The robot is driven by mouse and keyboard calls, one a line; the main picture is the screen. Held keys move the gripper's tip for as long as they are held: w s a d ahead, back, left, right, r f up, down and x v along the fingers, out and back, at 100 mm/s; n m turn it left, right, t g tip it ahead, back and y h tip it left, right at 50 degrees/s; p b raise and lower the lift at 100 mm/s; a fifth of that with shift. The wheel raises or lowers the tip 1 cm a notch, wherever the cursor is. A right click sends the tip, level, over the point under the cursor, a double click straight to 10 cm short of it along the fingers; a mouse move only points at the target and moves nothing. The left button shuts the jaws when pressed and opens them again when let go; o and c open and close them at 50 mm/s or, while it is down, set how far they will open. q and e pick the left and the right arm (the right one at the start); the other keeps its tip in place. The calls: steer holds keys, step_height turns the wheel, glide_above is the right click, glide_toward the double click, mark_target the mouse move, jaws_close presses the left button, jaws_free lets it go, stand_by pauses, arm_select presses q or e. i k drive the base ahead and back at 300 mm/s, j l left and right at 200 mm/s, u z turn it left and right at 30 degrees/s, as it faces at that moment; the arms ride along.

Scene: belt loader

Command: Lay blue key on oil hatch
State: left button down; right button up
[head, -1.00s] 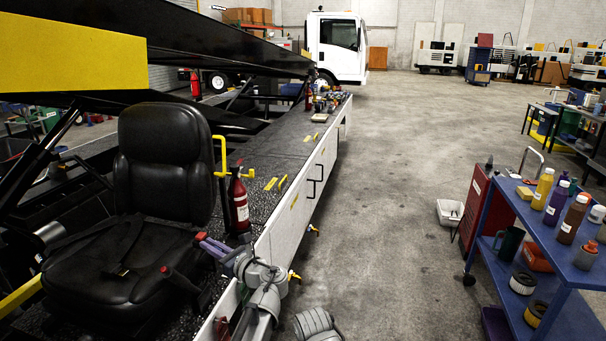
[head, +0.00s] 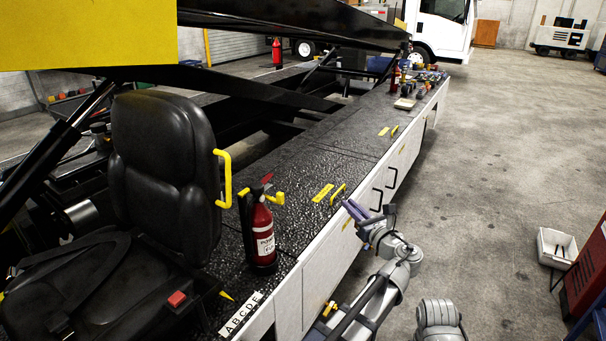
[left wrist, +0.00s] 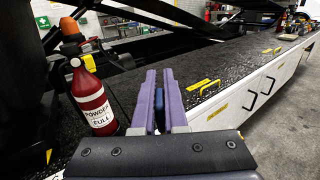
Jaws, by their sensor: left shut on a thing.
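My left gripper (head: 354,210) is at the outer edge of the black deck, just right of the nearer yellow handle. In the left wrist view its purple fingers (left wrist: 163,98) are shut on a narrow blue piece, the blue key (left wrist: 158,101), mostly hidden between them. On the deck, a yellow label (head: 322,193) and a yellow handle (head: 338,194) lie side by side, and a second label (head: 383,131) and handle (head: 394,131) lie farther back. Their lettering is too small to read, so I cannot tell which marks the oil hatch. My right gripper is out of view.
A red fire extinguisher (head: 263,238) stands on the deck left of my left gripper, beside a black seat (head: 165,175). Black pull handles (head: 377,200) stick out of the white side panel. Several small items crowd the deck's far end. The floor to the right is mostly clear.

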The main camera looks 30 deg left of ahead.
mark_target(275, 214)
steer(key=i+u, duration=0.2)
steer(key=i, duration=0.2)
steer(key=i+l+u, duration=0.2)
steer(key=i, duration=0.15)
steer(key=i+l+u, duration=0.15)
steer(key=i, duration=0.25)
